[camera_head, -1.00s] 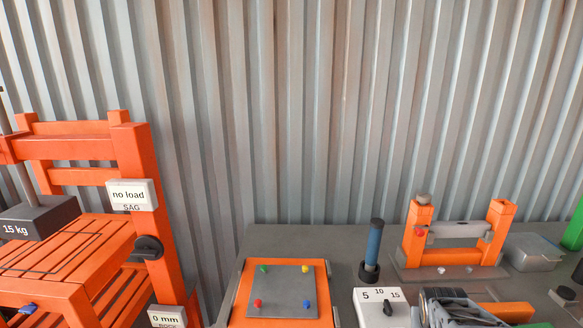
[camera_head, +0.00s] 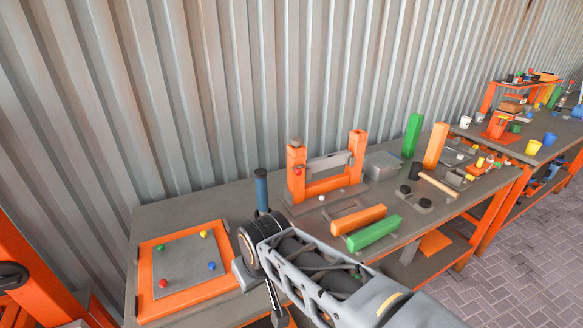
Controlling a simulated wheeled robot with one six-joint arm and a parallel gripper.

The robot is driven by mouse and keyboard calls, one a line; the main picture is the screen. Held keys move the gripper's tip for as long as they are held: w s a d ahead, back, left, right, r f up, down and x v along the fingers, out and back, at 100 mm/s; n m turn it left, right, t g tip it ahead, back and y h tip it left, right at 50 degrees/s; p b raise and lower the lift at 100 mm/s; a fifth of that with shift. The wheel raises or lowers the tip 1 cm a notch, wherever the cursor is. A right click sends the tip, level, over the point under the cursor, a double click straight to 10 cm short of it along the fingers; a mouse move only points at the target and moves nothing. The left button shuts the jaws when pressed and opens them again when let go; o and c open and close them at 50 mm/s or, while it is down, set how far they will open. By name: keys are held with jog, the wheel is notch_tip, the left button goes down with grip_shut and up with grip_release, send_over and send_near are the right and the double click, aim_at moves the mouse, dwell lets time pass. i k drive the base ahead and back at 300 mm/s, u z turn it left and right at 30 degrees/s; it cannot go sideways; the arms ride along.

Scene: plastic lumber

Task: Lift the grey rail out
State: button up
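A grey rail (camera_head: 328,161) lies level between two upright orange posts of a small frame (camera_head: 325,183) at the middle of the workbench. The rail sits near the upper part of the posts, above a lower orange crossbar. A red knob (camera_head: 297,170) is on the left post near the rail's left end. A small pale ball or knob (camera_head: 322,198) is at the front of the frame's base. My arm crosses the foreground, in front of and below the frame. I cannot make out my gripper's fingers, and nothing of mine touches the rail.
A blue-handled tool (camera_head: 261,190) stands upright left of the frame. An orange-rimmed board with coloured pegs (camera_head: 183,268) lies farther left. Orange (camera_head: 358,220) and green (camera_head: 374,233) bars lie in front right. A grey box (camera_head: 383,165) and a green upright block (camera_head: 412,135) stand right of the frame.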

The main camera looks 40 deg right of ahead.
aim_at(328, 162)
jog(key=z, duration=0.05)
jog(key=k, duration=1)
jog(key=z, duration=2.25)
jog(key=i, duration=1.3)
jog(key=u, duration=1.4)
